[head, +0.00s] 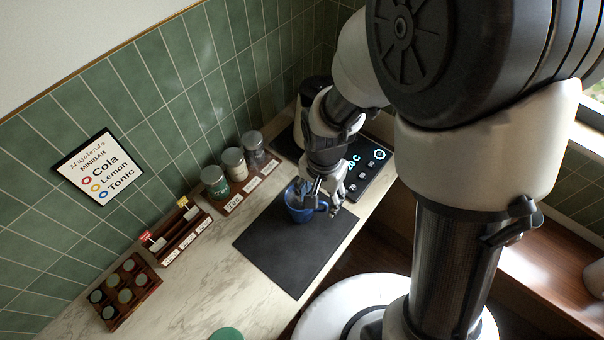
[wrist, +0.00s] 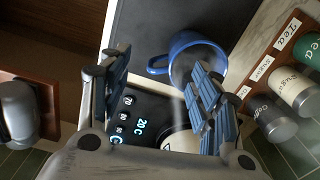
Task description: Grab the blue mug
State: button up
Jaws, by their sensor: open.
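The blue mug (head: 299,207) stands upright on the black mat (head: 270,262), near the mat's back edge. My gripper (head: 328,199) is open just above and beside it, and partly hides it in the head view. In the wrist view the mug (wrist: 193,47) lies beyond my open fingers (wrist: 160,95), with its handle pointing left into the space ahead of them. One finger overlaps the mug's lower right part in that view. Nothing is between the fingertips, and I cannot tell whether a finger touches the mug.
A black control panel with lit digits (head: 377,152) lies right of the mat. Lidded jars (head: 234,163) stand in a labelled wooden rack along the tiled wall. A small wooden holder (head: 182,232) and a pod rack (head: 125,292) stand farther left. The mat's front is clear.

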jog(key=f, duration=0.2)
jog(key=f+b, duration=0.1)
jog(key=f, duration=0.2)
jog(key=f+b, duration=0.1)
jog(key=f, duration=0.2)
jog(key=shift+w+a+f, duration=0.25)
jog(key=shift+w, duration=0.1)
jog(key=shift+c, duration=0.2)
grip_shut()
dwell(0.8)
